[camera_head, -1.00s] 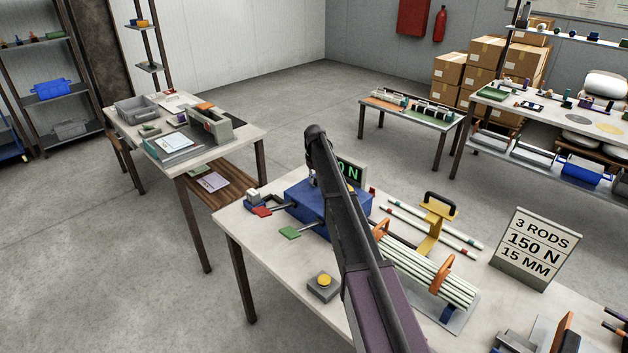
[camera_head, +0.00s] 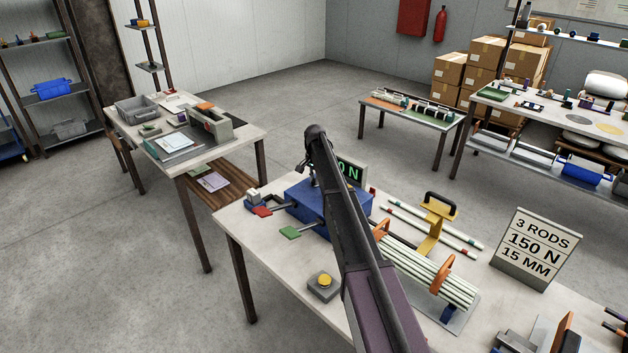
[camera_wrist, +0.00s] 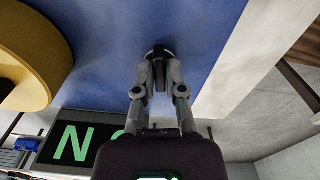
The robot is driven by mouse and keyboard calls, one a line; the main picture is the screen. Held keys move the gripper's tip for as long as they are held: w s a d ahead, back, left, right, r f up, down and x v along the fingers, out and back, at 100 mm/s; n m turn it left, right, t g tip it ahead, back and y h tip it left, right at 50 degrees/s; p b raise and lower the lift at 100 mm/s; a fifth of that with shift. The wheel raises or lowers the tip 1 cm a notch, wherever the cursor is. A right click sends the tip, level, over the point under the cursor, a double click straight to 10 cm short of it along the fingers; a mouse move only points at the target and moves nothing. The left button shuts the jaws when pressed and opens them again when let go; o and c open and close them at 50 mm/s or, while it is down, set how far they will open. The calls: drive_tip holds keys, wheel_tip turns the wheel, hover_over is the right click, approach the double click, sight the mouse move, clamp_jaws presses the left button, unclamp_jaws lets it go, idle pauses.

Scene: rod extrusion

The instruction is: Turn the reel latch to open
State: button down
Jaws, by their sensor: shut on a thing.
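The blue machine box (camera_head: 295,197) stands on the near table, partly hidden behind my arm. In the wrist view its blue face (camera_wrist: 120,25) fills the upper middle. My gripper (camera_wrist: 159,54) is shut on a small dark piece at this face, which looks like the reel latch (camera_wrist: 160,47). The fingertips hide most of the latch, so its angle cannot be told. A large yellow round part (camera_wrist: 45,60) is at the left of the wrist view. In the head view my gripper (camera_head: 306,178) is small and partly hidden by my arm, over the box.
A green-lettered display (camera_head: 350,171) stands behind the box. Red (camera_head: 262,211) and green (camera_head: 290,232) paddles stick out at the front left. A yellow button (camera_head: 324,281), a bundle of white rods (camera_head: 425,270) and a yellow stand with a black handle (camera_head: 436,225) share the table (camera_head: 265,255).

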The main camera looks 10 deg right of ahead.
drive_tip(key=shift+s+m, duration=0.15)
drive_tip(key=shift+m, duration=1.05)
drive_tip(key=c, duration=0.7)
unclamp_jaws()
drive_tip(key=shift+d, duration=0.1)
